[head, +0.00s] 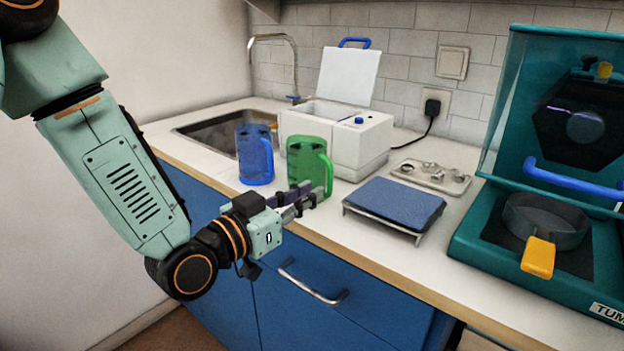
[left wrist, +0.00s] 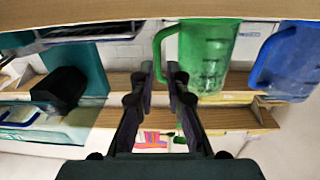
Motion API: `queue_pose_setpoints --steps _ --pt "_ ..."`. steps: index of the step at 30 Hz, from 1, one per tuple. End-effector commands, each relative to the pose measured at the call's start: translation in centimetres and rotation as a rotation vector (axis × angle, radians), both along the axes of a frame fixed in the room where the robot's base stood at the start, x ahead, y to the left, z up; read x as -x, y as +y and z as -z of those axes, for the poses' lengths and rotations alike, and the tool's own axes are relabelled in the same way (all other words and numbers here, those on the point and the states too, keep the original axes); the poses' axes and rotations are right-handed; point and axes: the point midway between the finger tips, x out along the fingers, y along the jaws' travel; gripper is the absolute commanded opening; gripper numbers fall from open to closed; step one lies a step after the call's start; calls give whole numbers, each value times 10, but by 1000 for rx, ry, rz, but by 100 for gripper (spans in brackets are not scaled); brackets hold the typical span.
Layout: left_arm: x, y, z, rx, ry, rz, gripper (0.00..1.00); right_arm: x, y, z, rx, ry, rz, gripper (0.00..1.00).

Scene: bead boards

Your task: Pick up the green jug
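The green jug (head: 308,163) stands upright on the white counter, with its handle on its right side in the head view. The jug also shows in the left wrist view (left wrist: 207,58), which looks upside down. My left gripper (head: 302,197) is at the counter's front edge, close in front of the jug. In the left wrist view my left gripper (left wrist: 160,70) has its fingers apart. The jug's handle appears in line with the gap between the fingertips; I cannot tell whether it is between them. My right gripper is not in view.
A blue jug (head: 254,154) stands just left of the green one. A white box with an open lid (head: 340,140) is behind. A blue-topped stand (head: 396,204), a tray of small parts (head: 430,176) and a teal machine (head: 480,235) are to the right. A sink (head: 215,131) is at left.

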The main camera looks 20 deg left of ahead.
Motion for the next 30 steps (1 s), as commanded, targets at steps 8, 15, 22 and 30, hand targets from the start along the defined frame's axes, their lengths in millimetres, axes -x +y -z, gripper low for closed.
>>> queue_pose_setpoints --steps 8,15,22,30 --pt "-12 -7 0 -2 -1 5 14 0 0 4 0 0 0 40" --pt "-36 -21 -5 -5 -4 8 14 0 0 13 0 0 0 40" --pt "-55 -28 -5 0 0 5 14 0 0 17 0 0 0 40" --pt "-57 -28 -6 2 1 4 14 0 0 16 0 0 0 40"
